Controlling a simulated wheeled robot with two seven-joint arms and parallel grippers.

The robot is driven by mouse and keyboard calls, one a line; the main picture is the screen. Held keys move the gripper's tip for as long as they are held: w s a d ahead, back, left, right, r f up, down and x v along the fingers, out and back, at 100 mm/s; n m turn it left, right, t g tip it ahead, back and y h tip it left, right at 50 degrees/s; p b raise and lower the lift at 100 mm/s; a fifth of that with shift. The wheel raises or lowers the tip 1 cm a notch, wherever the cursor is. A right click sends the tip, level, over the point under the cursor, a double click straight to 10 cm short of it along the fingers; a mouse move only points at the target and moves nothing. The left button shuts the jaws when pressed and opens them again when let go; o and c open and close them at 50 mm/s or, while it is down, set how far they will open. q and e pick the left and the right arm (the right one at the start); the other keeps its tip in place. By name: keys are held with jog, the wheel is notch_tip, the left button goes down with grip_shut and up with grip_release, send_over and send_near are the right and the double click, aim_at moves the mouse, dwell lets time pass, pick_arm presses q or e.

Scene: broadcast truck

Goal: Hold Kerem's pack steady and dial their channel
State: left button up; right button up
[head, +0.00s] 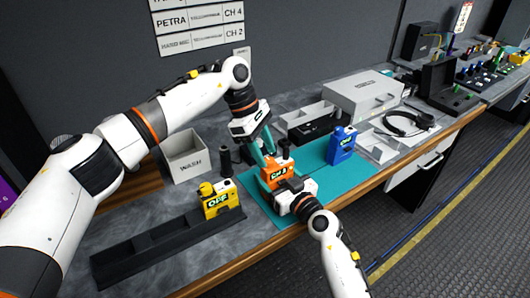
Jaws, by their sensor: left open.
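An orange pack (277,173) stands upright on the teal mat (316,157); its display seems to read CH 1. A blue pack (341,146) stands to its right on the mat. A yellow pack (218,200) reading OFF stands to the left. My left gripper (263,150) is open, with its teal fingers pointing down at the top of the orange pack; I cannot tell whether they touch it. My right gripper (281,191) is right against the near side of the orange pack, its fingers mostly hidden. No name shows legibly on the packs.
A wall list (200,25) shows PETRA CH 4 and another row CH 2; upper rows are cut off. A black rack (165,248) lies at front left, a WASH bin (186,155) behind. A grey case (362,93), trays and a headset (408,121) fill the back right.

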pick_arm(q)
jog(key=v, duration=1.1)
jog(key=shift+f, duration=0.1)
pick_arm(e)
jog(key=o, duration=1.1)
jog(key=shift+o, duration=0.2)
